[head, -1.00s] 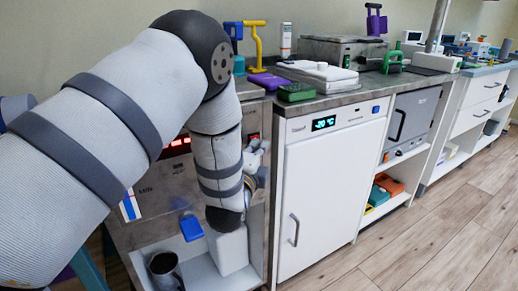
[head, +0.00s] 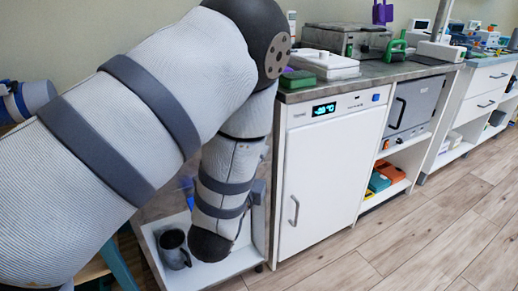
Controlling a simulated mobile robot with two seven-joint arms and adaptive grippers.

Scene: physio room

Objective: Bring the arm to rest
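My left arm (head: 150,110) fills the left half of the head view. Its upper part rises to a dark elbow joint, and its forearm (head: 232,165) hangs down in front of the left cabinet, ending in a dark rounded joint low over the open shelf. The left gripper cannot be made out; the arm hides whatever lies behind it. My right arm and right gripper are not seen.
A grey mug (head: 174,250) stands on the white shelf (head: 214,272) close to the forearm. A white freezer cabinet (head: 335,175) stands just right of it. The counter (head: 375,75) holds a green box (head: 298,79) and a white device (head: 324,66). Open wooden floor (head: 440,235) lies right.

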